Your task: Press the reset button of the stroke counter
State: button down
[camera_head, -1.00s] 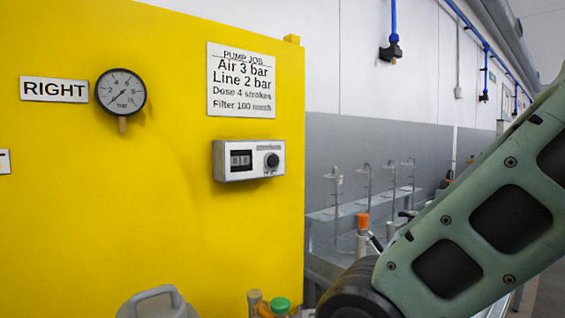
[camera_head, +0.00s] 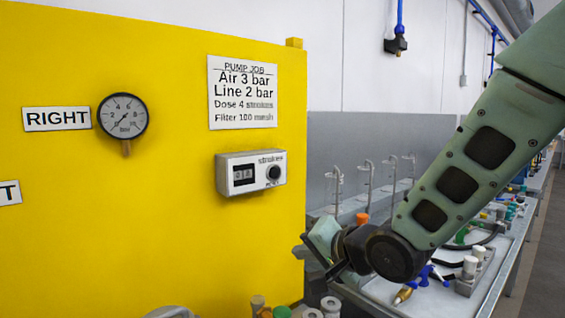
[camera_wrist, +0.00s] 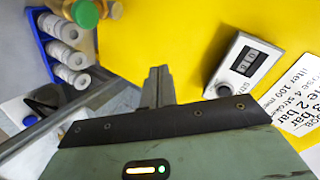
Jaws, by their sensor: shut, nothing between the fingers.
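The stroke counter (camera_head: 251,172) is a small white box on the yellow panel. It has a dark digit window and a round black button (camera_head: 274,173) at its right, under the label "strokes". In the head view my wrist is low and right of the counter, beside the panel's right edge.
A gauge (camera_head: 123,116) and a "PUMP JOB" sign (camera_head: 242,93) are on the yellow panel. A bench (camera_head: 400,290) with bottles and fittings stands behind my arm. A blue rack (camera_wrist: 60,48) of white rolls and a green cap (camera_wrist: 84,13) show in the wrist view.

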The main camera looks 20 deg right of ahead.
aim_at(275, 173)
jog(key=w+d+r+m+t+p, duration=0.1)
jog(key=d+r+m+t, duration=0.1)
jog(key=r, duration=0.3)
jog(key=w+d+r+m+t+y+p, duration=0.1)
jog(key=w+d+r+m+t, duration=0.1)
jog(key=r, duration=0.4)
jog(key=shift+w+d+m+t+y+p, duration=0.3)
jog(key=shift+d+m+t, duration=0.2)
jog(key=shift+d+m, duration=0.35)
jog(key=shift+a+r, duration=0.1)
jog(key=p+x, duration=0.6)
jog(key=x, duration=0.7)
jog(key=shift+w+a+p, duration=0.2)
jog(key=shift+w+p, duration=0.15)
jog(key=shift+w, duration=0.1)
